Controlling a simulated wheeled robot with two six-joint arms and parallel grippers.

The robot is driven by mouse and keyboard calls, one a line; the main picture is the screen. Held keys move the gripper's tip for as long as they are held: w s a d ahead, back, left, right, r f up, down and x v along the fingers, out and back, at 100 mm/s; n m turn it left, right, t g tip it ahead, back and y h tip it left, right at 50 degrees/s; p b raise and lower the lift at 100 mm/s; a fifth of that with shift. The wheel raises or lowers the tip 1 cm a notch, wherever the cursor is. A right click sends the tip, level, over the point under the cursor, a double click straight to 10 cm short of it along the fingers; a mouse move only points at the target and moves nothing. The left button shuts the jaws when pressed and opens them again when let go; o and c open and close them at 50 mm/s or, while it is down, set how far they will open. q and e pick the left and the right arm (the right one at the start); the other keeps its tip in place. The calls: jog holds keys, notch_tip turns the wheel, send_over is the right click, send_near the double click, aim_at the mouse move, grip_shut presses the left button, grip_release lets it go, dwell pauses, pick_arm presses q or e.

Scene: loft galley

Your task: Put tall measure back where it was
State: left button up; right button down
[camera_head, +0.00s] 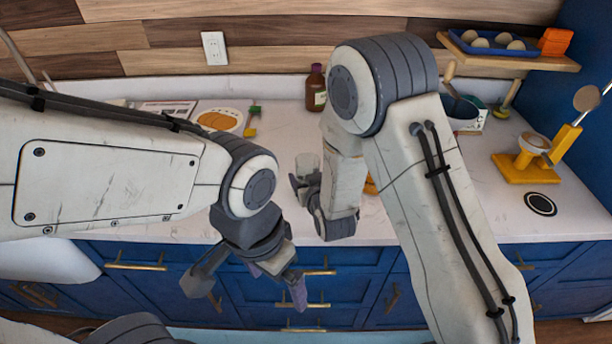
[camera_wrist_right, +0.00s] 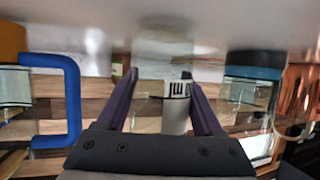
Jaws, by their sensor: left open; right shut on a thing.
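The tall measure is a clear vessel (camera_head: 307,163) in the head view, at my right gripper (camera_head: 308,188) over the front middle of the counter. The right wrist view shows clear glass (camera_wrist_right: 150,105) between the two fingers of that gripper (camera_wrist_right: 163,88), which is shut on it. A white patch with black marks shows there too; I cannot tell if it is on the glass or behind it. Whether its base touches the counter is hidden. My left gripper (camera_head: 250,285) is open and empty, in front of the blue drawers, below the counter's edge.
A yellow stand (camera_head: 520,174) and black disc (camera_head: 541,204) are at right. A blue handle (camera_wrist_right: 72,100) shows left of the fingers in the wrist view.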

jog(key=shift+f, duration=0.2)
jog(key=shift+f, duration=0.15)
jog(key=shift+c, duration=0.2)
grip_release()
